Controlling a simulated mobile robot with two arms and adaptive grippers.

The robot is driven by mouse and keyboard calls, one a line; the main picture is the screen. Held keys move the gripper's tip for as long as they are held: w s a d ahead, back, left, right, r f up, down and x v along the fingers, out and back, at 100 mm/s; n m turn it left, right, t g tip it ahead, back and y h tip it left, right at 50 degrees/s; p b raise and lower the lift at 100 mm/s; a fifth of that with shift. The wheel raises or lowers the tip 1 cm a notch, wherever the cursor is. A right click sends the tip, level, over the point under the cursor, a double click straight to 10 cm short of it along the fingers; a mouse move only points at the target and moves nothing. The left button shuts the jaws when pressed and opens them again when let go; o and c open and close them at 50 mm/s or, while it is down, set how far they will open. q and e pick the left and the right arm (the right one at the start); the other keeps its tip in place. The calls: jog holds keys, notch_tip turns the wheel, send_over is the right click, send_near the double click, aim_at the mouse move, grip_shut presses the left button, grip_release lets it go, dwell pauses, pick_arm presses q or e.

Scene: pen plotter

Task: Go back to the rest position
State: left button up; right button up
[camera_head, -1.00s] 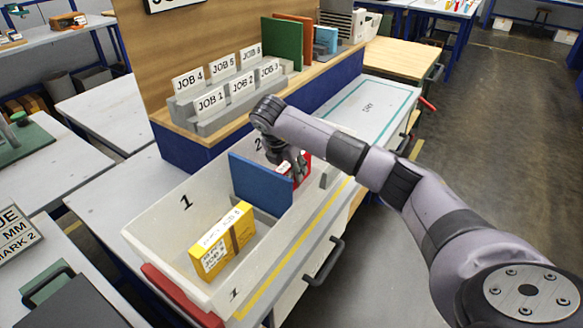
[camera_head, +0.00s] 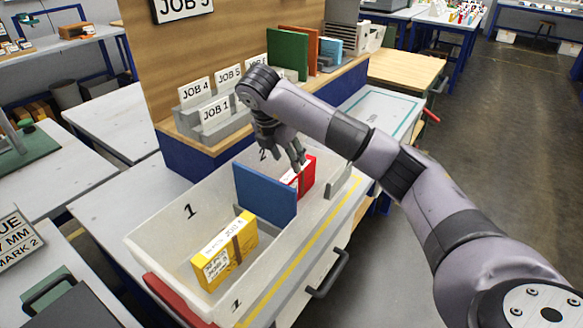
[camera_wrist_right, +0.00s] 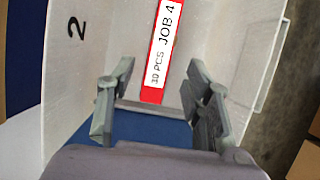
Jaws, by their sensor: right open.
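My right gripper (camera_head: 290,160) hangs open and empty above the drawer, just above the red box (camera_head: 307,178). The red box stands in compartment 2, behind the blue divider (camera_head: 265,194). A yellow box (camera_head: 225,250) with a brown band stands in compartment 1. My left gripper is out of view.
The white drawer (camera_head: 160,262) is pulled out, with a dark handle (camera_head: 330,275) on its side. Job cards (camera_head: 195,88) stand in grey holders on the wooden shelf close behind my right arm. Green and orange folders (camera_head: 288,52) stand farther along. Open floor (camera_head: 495,130) lies at right.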

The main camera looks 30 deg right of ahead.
jog(key=shift+v, duration=0.85)
